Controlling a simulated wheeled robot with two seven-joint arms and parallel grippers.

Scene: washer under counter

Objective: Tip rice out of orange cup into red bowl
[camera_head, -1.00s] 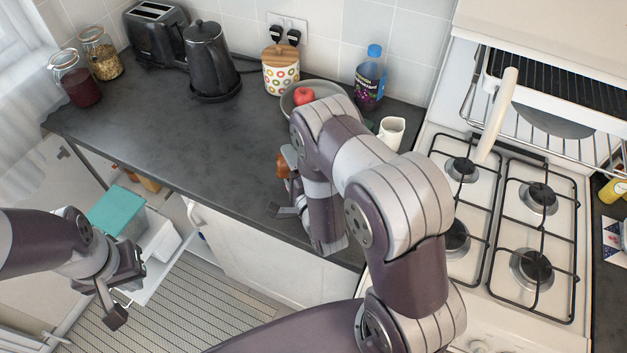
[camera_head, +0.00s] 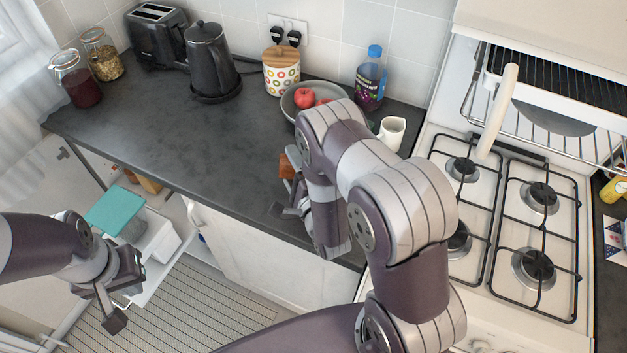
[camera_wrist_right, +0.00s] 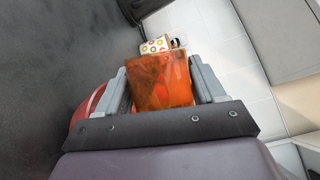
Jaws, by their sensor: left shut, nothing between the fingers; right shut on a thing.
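My right gripper (camera_wrist_right: 162,88) is shut on the orange cup (camera_wrist_right: 163,82), a translucent orange vessel with darker patches, held between its two fingers. In the head view the cup (camera_head: 286,167) shows only partly beside my right gripper (camera_head: 285,195), above the counter's front part; my arm hides the rest. A red rounded thing, likely the red bowl (camera_wrist_right: 86,106), shows partly behind the left finger in the right wrist view; it is hidden in the head view. I cannot make out any rice. My left gripper (camera_head: 118,305) is shut and empty, low at the left, away from the counter.
The dark counter (camera_head: 160,120) is clear at its middle left. A grey bowl of apples (camera_head: 291,104), a dotted canister (camera_head: 281,75), a bottle (camera_head: 371,80) and a white mug (camera_head: 391,133) stand behind my right arm. The gas stove (camera_head: 500,215) is to the right.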

